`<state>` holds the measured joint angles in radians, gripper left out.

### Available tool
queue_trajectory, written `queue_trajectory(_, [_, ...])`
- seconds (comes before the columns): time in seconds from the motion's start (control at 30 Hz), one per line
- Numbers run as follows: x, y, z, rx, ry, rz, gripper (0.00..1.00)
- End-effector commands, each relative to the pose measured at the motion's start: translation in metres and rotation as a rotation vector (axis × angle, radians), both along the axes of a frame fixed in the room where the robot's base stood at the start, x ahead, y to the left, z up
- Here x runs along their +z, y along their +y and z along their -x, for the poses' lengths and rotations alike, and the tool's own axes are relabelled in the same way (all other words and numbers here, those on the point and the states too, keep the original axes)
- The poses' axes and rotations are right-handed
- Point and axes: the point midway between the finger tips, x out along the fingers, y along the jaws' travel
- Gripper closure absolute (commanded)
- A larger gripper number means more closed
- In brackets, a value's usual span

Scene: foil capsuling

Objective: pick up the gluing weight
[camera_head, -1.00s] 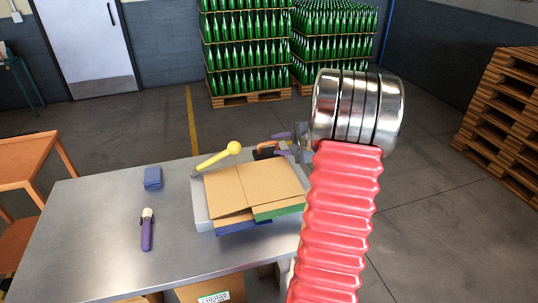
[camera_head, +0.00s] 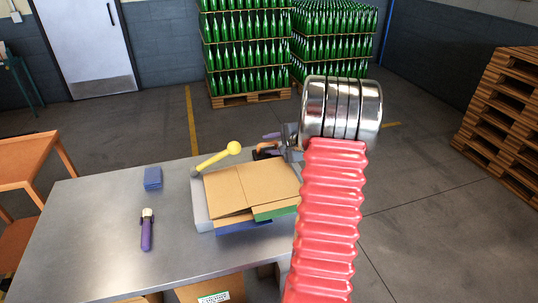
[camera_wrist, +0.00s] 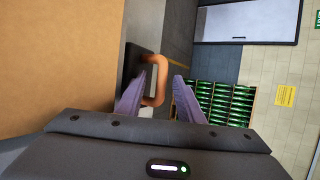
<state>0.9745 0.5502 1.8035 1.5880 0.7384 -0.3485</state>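The gluing weight, seemingly the dark block with an orange-brown handle (camera_head: 266,149), is at the far right corner of the cardboard stack in the head view, partly hidden by my gripper. In the wrist view its handle (camera_wrist: 160,80) stands out from the dark block (camera_wrist: 134,66). My gripper (camera_wrist: 156,82) is open, with two purple fingers. The handle lies between them in the picture, close to the left finger, which overlaps it; I cannot tell if they touch. In the head view my gripper (camera_head: 268,144) is right beside the weight.
A blue stack (camera_head: 153,178) and a purple-handled tool (camera_head: 147,232) lie at left. Bottle pallets (camera_head: 245,50) and a wooden pallet stack (camera_head: 505,120) stand beyond.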

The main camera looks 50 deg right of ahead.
Motion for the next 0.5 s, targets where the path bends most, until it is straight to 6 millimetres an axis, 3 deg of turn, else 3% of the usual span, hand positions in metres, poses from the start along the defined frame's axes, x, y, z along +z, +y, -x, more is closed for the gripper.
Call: queue_trajectory(0.5, [-0.0004, 0.0003, 0.0001, 0.000, 0.001, 0.000, 0.99])
